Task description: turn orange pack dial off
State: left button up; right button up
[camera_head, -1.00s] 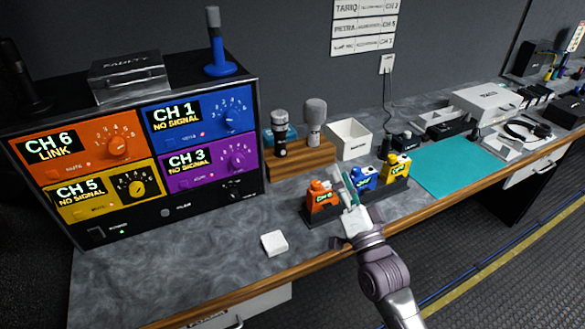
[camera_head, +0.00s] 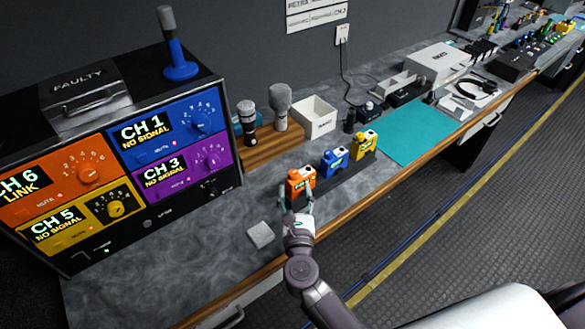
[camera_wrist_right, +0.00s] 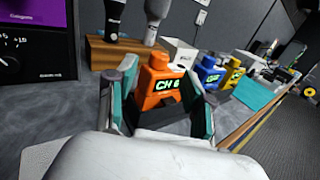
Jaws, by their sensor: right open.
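The orange pack (camera_head: 300,183) stands upright at the left end of a row of packs on the desk. The dial on the pack is too small to make out. My left gripper is not in view.
A blue pack (camera_head: 334,160) and a yellow pack (camera_head: 363,145) stand to the right. The receiver rack (camera_head: 150,215) is at left. A wooden block (camera_head: 271,150) holds microphones behind. A white block (camera_head: 261,234) lies left of my gripper. A teal mat (camera_head: 418,136) is clear.

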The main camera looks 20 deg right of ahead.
aim_at(293, 178)
jog(key=p+x, duration=0.1)
jog(key=x, duration=0.6)
jog(key=shift+s+a, duration=0.1)
grip_shut()
